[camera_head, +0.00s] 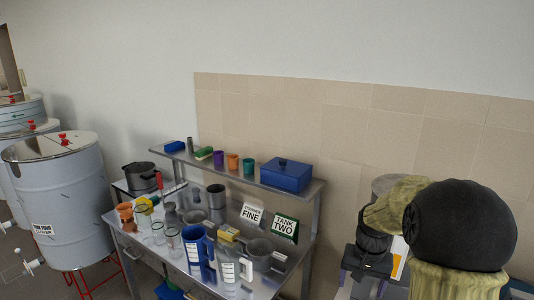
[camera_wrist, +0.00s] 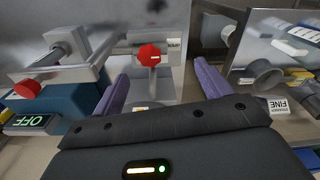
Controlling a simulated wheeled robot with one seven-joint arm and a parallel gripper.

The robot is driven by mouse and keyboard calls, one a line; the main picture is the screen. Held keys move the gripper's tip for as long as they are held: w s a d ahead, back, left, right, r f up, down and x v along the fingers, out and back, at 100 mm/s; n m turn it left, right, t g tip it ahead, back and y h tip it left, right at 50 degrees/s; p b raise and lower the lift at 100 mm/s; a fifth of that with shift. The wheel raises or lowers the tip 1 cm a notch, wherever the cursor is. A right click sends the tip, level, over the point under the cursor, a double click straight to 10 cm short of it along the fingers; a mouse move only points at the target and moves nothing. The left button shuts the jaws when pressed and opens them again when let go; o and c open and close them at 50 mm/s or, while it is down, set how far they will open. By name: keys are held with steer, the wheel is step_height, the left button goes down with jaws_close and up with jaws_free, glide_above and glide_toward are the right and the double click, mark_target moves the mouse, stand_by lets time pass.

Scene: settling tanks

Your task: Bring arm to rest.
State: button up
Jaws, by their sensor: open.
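In the wrist view my gripper (camera_wrist: 160,72) has its two purple fingers spread wide apart, with nothing held between them. A red knob (camera_wrist: 150,55) on a metal fitting shows in the gap between the fingers; I cannot tell how far beyond them it is. In the head view my arm, with olive sleeves and a dark rounded joint, is bent at the lower right. The gripper fingers cannot be made out in that view.
A metal workbench (camera_head: 150,262) carries jugs, pots, jars and a FINE card (camera_head: 252,214). A shelf above holds a blue box (camera_head: 287,175). Large grey tanks (camera_head: 60,200) stand left. The wrist view shows another red knob (camera_wrist: 27,89) and an OFF display (camera_wrist: 32,123).

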steer(key=s+a+f+n+t, duration=0.1)
steer(key=s+a+n, duration=0.1)
steer(key=s+a, duration=0.3)
steer(key=s+a+f+n, duration=0.1)
steer(key=s+a, duration=0.4)
steer(key=s, duration=0.5)
steer(key=shift+n+t, duration=0.4)
steer(key=shift+n, duration=0.4)
steer(key=shift+f, duration=0.1)
